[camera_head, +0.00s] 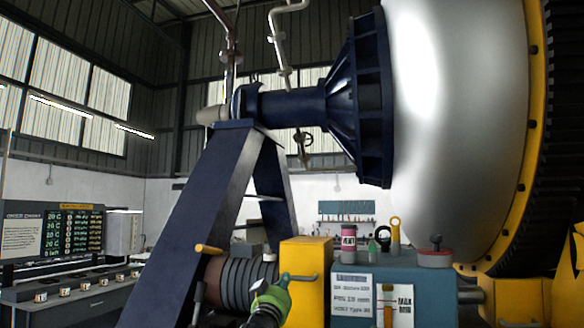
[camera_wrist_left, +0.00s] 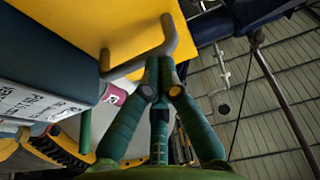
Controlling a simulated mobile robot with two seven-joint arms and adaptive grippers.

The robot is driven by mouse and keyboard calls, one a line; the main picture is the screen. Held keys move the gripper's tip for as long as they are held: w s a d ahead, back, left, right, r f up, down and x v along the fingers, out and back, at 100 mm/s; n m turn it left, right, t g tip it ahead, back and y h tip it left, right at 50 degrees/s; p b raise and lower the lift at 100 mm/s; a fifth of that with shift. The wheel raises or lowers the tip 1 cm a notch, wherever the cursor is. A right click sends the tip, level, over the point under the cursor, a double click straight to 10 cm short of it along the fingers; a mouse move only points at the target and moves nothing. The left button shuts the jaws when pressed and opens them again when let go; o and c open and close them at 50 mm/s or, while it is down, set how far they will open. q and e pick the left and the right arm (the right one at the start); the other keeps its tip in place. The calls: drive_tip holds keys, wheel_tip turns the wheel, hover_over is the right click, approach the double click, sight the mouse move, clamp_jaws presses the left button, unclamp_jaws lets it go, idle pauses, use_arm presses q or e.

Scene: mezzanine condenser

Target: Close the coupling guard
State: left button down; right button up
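The coupling guard appears to be the yellow box-like cover (camera_head: 305,270) at lower centre, beside the dark ribbed cylinder. A grey bar handle (camera_head: 300,278) is on its face. The guard fills the top of the left wrist view (camera_wrist_left: 110,22), with the bent handle (camera_wrist_left: 135,62) below it. My green left gripper (camera_head: 281,283) is at the handle's left end. In the left wrist view its fingers (camera_wrist_left: 160,62) come together at the handle, seemingly touching it. I cannot see the bar held between them. My right gripper is out of view.
A dark blue slanted support (camera_head: 195,220) stands left. A control desk (camera_head: 75,305) is at far left.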

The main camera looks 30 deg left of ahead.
use_arm(q)
drive_tip(key=shift+w+f, duration=0.1)
drive_tip(key=shift+f, duration=0.25)
drive_tip(key=v, duration=1.2)
drive_tip(key=shift+r, duration=0.35)
